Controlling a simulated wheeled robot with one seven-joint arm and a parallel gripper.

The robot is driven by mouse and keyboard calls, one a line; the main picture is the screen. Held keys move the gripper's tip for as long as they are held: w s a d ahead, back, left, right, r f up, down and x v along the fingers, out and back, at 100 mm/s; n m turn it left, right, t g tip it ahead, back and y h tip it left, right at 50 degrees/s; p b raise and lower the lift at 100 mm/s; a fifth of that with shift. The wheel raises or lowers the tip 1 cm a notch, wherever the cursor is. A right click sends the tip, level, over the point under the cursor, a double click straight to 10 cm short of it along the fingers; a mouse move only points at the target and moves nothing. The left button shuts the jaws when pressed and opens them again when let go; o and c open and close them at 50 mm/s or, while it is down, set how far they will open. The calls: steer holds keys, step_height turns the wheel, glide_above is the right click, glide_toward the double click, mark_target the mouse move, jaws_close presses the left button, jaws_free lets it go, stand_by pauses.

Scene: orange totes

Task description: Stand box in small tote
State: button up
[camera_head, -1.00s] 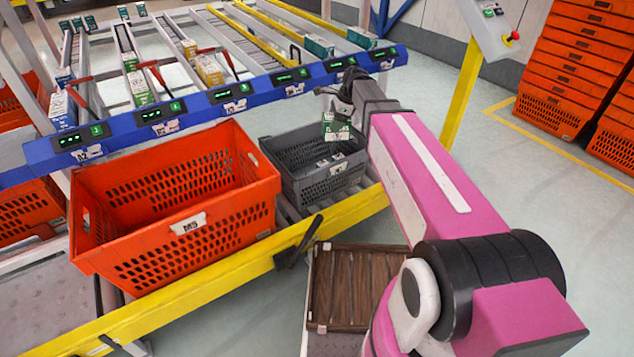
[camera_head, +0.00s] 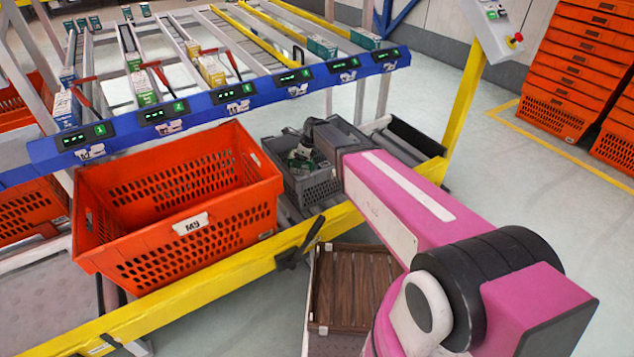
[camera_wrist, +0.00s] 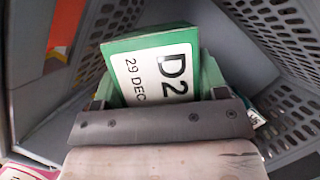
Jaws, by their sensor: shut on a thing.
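The small grey tote (camera_head: 318,190) stands on the yellow-edged conveyor, right of the big orange tote. My gripper (camera_head: 303,155) reaches down into it. In the wrist view my gripper (camera_wrist: 158,100) is shut on a green box (camera_wrist: 120,45) with a white label reading "D2" and "29 DEC". The box is inside the grey tote's walls (camera_wrist: 225,50). The box also shows, small and partly hidden by my gripper, in the head view (camera_head: 300,163). Whether its lower end touches the tote floor cannot be told.
The large orange tote (camera_head: 180,205) stands close on the left and looks empty. A blue rail (camera_head: 215,100) with displays runs behind the totes, below racks of small boxes. A wooden crate (camera_head: 350,290) is in front. Stacked orange totes (camera_head: 570,70) stand far right.

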step_height(320, 180, down, 10)
steer(key=shift+f, duration=0.1)
stand_by(0.4)
steer(key=shift+f, duration=0.3)
steer(key=o, duration=1)
steer(key=shift+r, duration=0.15)
steer(key=shift+r, duration=0.35)
steer(key=v, duration=1.1)
steer(key=shift+d+r, duration=0.15)
steer(key=shift+r, duration=0.2)
